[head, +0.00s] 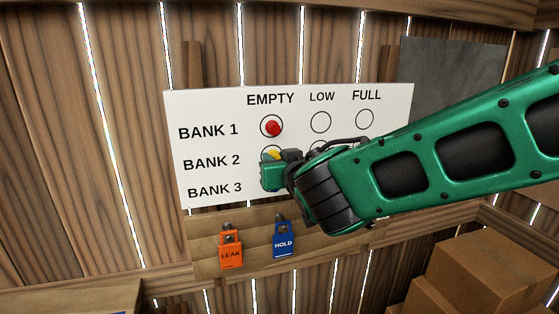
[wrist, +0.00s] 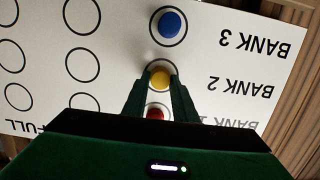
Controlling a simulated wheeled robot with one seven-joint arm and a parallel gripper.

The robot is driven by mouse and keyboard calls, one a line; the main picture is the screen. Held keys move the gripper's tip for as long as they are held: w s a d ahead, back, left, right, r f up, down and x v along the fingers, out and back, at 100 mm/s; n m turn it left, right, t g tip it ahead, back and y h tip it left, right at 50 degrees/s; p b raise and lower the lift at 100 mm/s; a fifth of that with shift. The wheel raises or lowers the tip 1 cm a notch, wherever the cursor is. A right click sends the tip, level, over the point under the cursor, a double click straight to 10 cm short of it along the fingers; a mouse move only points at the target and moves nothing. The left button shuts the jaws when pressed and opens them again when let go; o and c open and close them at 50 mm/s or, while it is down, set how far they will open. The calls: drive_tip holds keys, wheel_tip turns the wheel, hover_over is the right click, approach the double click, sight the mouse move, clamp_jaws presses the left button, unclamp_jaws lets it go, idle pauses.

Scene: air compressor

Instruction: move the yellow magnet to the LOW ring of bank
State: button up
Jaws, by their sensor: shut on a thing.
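The yellow magnet (wrist: 160,77) sits in the EMPTY ring of the BANK 2 row, between my fingertips in the wrist view; only a bit of it (head: 272,154) shows in the head view. My gripper (wrist: 158,85) is shut on it, at the white board (head: 230,105); it also shows in the head view (head: 275,170). The BANK 2 LOW ring (wrist: 83,65) is empty in the wrist view and mostly hidden behind my gripper in the head view.
A red magnet (head: 272,128) is in the BANK 1 EMPTY ring, and a blue magnet (wrist: 169,26) is in the BANK 3 EMPTY ring. The visible LOW and FULL rings are empty. Orange LEAK (head: 231,250) and blue HOLD (head: 283,241) tags hang below the board.

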drive_tip(key=shift+s+a+r, duration=0.25)
drive_tip(key=shift+r, duration=0.15)
drive_tip(key=s+a+r, duration=0.7)
drive_tip(key=s+a, duration=0.1)
drive_tip(key=s, duration=0.2)
drive_tip(key=shift+s, duration=0.25)
drive_tip(key=w+d+f, duration=0.2)
drive_tip(key=d, duration=0.5)
drive_tip(key=w+d+f, duration=0.2)
drive_tip(key=d+f, duration=0.1)
drive_tip(key=d, duration=0.5)
drive_tip(key=w+d+f, duration=0.2)
drive_tip(key=d+f, duration=0.1)
drive_tip(key=d, duration=0.5)
drive_tip(key=shift+w+d, duration=0.25)
drive_tip(key=shift+w, duration=0.15)
idle(2.6)
drive_tip(key=shift+w, duration=0.1)
drive_tip(key=shift+r+x, duration=0.15)
drive_tip(key=shift+x, duration=0.95)
drive_tip(key=shift+r+x, duration=0.2)
drive_tip(key=shift+x, duration=0.9)
drive_tip(key=shift+r+x, duration=0.15)
drive_tip(key=shift+x, duration=0.95)
